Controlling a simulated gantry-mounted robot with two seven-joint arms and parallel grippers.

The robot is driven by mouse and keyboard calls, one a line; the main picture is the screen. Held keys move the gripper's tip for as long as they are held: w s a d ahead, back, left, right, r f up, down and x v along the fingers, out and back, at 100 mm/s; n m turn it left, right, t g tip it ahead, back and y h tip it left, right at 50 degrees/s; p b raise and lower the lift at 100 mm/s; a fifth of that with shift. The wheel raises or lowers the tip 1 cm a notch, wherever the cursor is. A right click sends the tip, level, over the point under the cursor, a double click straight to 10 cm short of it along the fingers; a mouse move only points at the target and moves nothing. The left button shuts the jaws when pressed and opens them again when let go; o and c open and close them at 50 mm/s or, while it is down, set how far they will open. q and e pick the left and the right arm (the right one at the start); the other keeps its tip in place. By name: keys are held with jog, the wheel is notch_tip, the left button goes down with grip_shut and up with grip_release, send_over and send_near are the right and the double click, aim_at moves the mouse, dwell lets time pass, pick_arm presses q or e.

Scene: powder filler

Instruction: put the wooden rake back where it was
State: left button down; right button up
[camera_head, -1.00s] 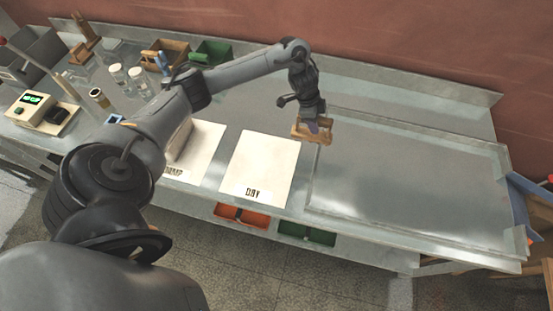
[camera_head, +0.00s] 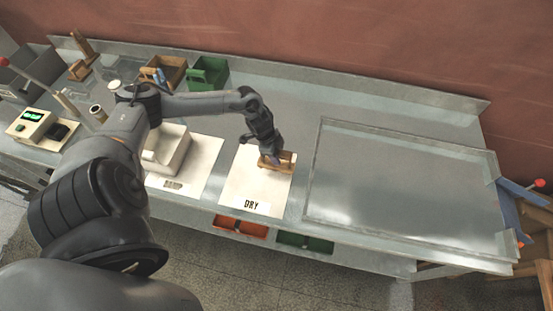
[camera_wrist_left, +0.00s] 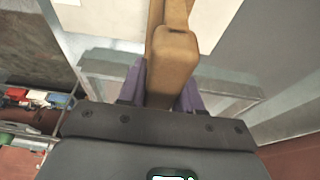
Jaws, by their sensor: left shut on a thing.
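The wooden rake (camera_head: 284,166) is a light brown wooden piece, seen over the upper right part of the white sheet marked DRY (camera_head: 245,192). My left gripper (camera_head: 270,153) is shut on it from above. In the left wrist view, the rake (camera_wrist_left: 172,62) stands out between the purple fingers of my left gripper (camera_wrist_left: 163,88), and its far end runs out of the frame. I cannot tell whether the rake touches the sheet or hangs just above it. My right gripper is not in view.
A second white sheet with a pale block (camera_head: 165,150) lies to the left. A large framed metal panel (camera_head: 400,190) is to the right. Wooden (camera_head: 165,72) and green (camera_head: 208,73) bins stand at the back, a scale (camera_head: 32,125) at far left. Orange (camera_head: 241,228) and green bins sit below the front edge.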

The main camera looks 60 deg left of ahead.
pick_arm(q)
jog(key=shift+f, duration=1.85)
jog(key=c, duration=0.8)
grip_release()
jog(key=shift+f, duration=0.1)
